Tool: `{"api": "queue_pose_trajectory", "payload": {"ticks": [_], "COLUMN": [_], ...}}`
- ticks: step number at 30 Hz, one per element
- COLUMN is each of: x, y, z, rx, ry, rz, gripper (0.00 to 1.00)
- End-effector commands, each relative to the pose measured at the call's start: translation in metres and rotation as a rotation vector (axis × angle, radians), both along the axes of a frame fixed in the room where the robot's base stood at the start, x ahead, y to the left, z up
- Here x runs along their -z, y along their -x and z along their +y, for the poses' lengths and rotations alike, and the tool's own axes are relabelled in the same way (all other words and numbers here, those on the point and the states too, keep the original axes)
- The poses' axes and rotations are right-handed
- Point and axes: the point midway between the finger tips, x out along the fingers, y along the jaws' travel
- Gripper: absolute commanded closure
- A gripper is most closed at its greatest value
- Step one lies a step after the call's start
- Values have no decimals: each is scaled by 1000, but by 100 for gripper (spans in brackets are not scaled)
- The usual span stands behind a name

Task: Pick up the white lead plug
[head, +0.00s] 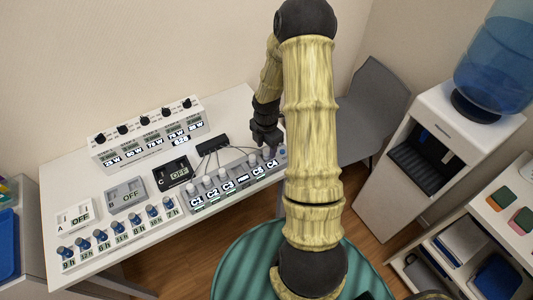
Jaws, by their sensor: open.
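A grey connector strip (238,190) lies near the front right of the white table, with labels C1, C2, C3, C5 and C4. A row of small pale plugs or knobs (223,173) stands along its back edge. Thin dark leads run toward them from a black box (212,144). All are small in the picture, and I cannot tell for certain which one is the white lead plug. My gripper (268,140) is dark, open and pointing down behind the strip's right end, near C4. Its fingertips partly hide that end, and I cannot tell whether they touch anything.
A panel with several black dials (146,141) stands at the table's back. Box C (173,174), a grey box (126,196), box A (75,217) and a row of blue-topped knobs (118,236) fill the left. A grey chair (372,105) and water dispenser (435,115) stand right.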

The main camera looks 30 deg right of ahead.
Motion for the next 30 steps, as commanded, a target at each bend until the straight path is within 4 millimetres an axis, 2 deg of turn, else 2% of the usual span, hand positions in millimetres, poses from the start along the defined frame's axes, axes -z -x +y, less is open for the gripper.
{"api": "queue_pose_trajectory", "payload": {"ticks": [3,7,24,30], "x": [16,28,30,30], "y": [-1,-1,-1,-1], "z": [0,0,-1,-1], "rx": [-1,-1,0,0], "ry": [0,0,1,1], "rz": [3,1,0,0], "gripper": [52,52,52,91]}}
